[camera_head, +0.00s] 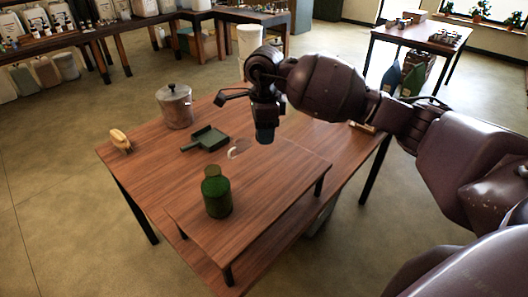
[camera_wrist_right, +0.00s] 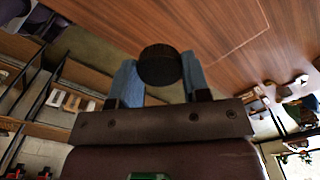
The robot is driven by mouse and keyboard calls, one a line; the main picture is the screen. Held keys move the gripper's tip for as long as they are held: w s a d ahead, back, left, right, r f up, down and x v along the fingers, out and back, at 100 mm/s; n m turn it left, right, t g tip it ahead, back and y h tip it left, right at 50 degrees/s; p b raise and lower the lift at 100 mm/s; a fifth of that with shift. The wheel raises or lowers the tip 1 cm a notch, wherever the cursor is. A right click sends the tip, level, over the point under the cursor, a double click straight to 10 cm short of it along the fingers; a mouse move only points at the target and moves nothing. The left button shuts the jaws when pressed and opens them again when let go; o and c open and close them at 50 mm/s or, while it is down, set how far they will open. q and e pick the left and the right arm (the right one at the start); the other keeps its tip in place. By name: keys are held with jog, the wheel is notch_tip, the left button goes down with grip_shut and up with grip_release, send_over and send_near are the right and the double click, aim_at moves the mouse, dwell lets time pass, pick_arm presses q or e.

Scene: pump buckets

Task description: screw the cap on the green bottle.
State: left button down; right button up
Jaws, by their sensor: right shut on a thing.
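The green bottle (camera_head: 217,197) stands upright on the low front wooden platform (camera_head: 270,215) in the head view. My right gripper (camera_head: 265,133) is above the table, behind and to the right of the bottle and apart from it. In the right wrist view my right gripper (camera_wrist_right: 158,80) is shut on a dark round cap (camera_wrist_right: 160,64), held between its two blue fingers. The cap cannot be made out clearly in the head view. My left gripper is not in view.
A green dustpan (camera_head: 206,138) and a small pale curved thing (camera_head: 237,151) lie behind the bottle. A lidded metal pot (camera_head: 176,106) and a tan brush-like thing (camera_head: 120,140) stand at the table's back left. The platform around the bottle is clear.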

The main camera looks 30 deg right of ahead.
notch_tip(320, 180, up, 7)
jog(key=shift+f, duration=0.2)
dwell(0.3)
